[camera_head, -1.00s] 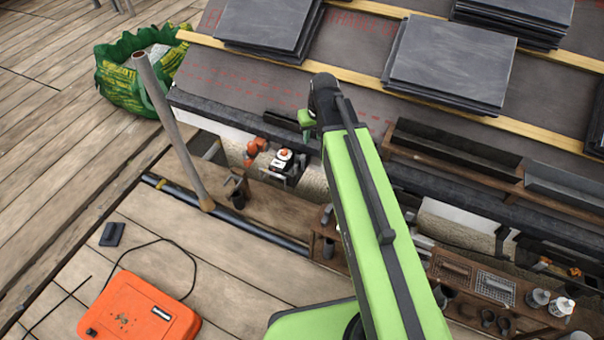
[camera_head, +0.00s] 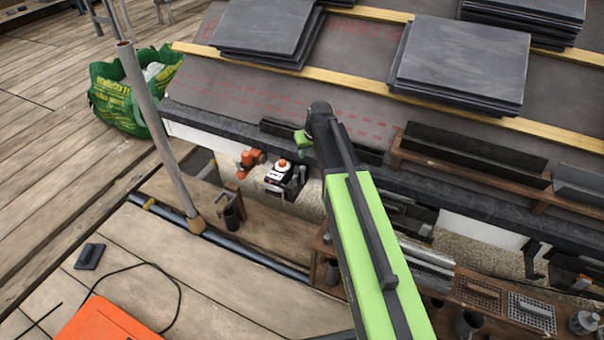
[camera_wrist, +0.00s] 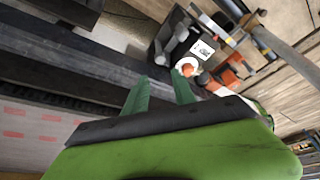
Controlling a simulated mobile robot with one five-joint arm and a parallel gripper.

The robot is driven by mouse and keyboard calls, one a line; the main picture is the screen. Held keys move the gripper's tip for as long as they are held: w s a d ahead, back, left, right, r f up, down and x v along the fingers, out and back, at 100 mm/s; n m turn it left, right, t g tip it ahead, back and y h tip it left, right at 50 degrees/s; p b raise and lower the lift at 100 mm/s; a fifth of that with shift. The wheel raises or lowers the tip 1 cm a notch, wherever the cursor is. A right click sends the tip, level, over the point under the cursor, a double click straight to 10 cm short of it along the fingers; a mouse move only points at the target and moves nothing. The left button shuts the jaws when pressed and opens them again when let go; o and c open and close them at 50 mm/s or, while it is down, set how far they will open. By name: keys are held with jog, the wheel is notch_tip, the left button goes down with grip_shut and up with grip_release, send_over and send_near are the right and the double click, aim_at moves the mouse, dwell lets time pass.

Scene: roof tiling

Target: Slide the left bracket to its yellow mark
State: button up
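My gripper (camera_head: 303,143) is at the eave edge in the head view, with my arm hiding part of the eave behind it. In the wrist view its two green fingers (camera_wrist: 160,92) are apart with nothing between them. A dark bracket (camera_head: 531,258) hangs below the eave at the right in the head view, well away from my gripper. I cannot make out a left bracket or a yellow mark for certain in either view.
A grey pole (camera_head: 160,140) stands left of my arm. A white-and-black tool with an orange cap (camera_head: 284,178) sits below the eave, close to my gripper. Slate stacks (camera_head: 462,62) lie on the roof.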

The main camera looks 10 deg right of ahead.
aim_at(303, 167)
jog(key=b+x, duration=1)
jog(key=x, duration=0.2)
jog(key=shift+w+a+f, duration=0.1)
jog(key=shift+f, duration=0.2)
jog(key=shift+r, duration=0.1)
grip_shut()
dwell(0.5)
